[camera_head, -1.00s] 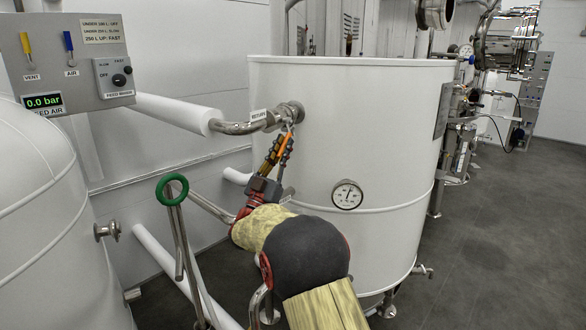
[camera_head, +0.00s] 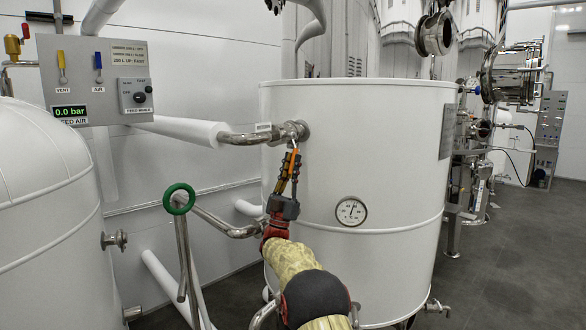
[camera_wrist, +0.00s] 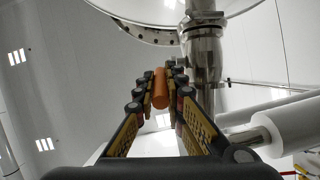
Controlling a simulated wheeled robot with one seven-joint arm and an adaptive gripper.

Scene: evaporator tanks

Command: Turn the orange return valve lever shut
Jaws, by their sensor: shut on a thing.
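The orange return valve lever (camera_head: 292,150) hangs down from the steel return valve (camera_head: 293,132) at the upper left of the white tank's wall. My gripper (camera_head: 288,172) reaches up from below and is shut on the lever. In the wrist view the orange lever (camera_wrist: 160,88) stands between the two fingertips of my gripper (camera_wrist: 158,82), with the steel valve and pipe (camera_wrist: 203,60) just to its right. The fingers hide part of the lever.
The return pipe (camera_head: 190,131) runs left from the valve. A green ring handle (camera_head: 179,198) on steel pipes stands left of my arm. A dial gauge (camera_head: 351,211) is on the tank (camera_head: 400,150). A control panel (camera_head: 95,80) hangs at upper left.

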